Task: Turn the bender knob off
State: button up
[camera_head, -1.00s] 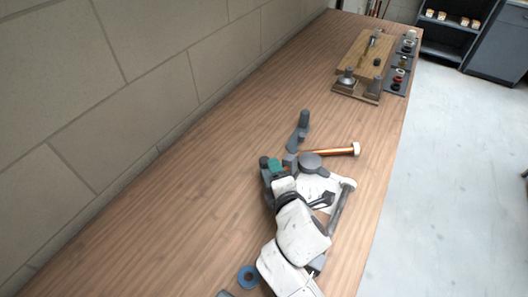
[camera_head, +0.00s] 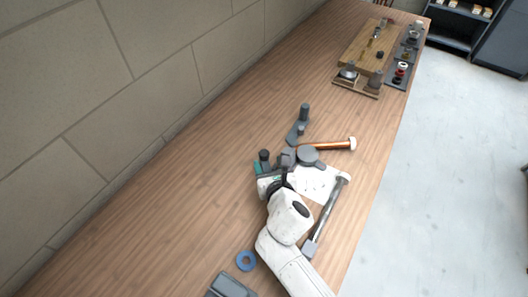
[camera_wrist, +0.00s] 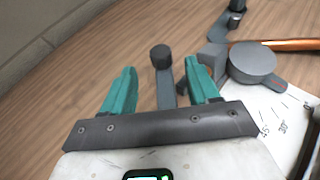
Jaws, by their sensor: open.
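The bender has a white plate (camera_head: 318,182) with angle marks, a grey disc (camera_head: 309,155) and a long grey handle (camera_head: 326,218). A short dark round knob (camera_wrist: 161,55) stands on a grey arm at the bender's left; it shows in the head view too (camera_head: 264,155). A second grey upright post (camera_head: 304,112) stands on a lever farther back. My gripper (camera_wrist: 161,68) is open, its teal fingers on either side of the short knob's arm in the wrist view. Contact cannot be told. In the head view my wrist hides part of the bender's left side.
A copper pipe (camera_head: 328,144) with a pale end extends right from the bender. A blue ring (camera_head: 246,261) and a grey box (camera_head: 230,286) lie in front. A wooden board (camera_head: 366,55) with fittings stands at the far end. The bench's left side is clear.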

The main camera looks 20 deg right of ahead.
aim_at(265, 155)
jog(key=b+x, duration=0.1)
jog(key=x, duration=0.6)
jog(key=shift+w+f, duration=0.1)
jog(key=shift+w, duration=0.1)
grip_shut()
dwell(0.4)
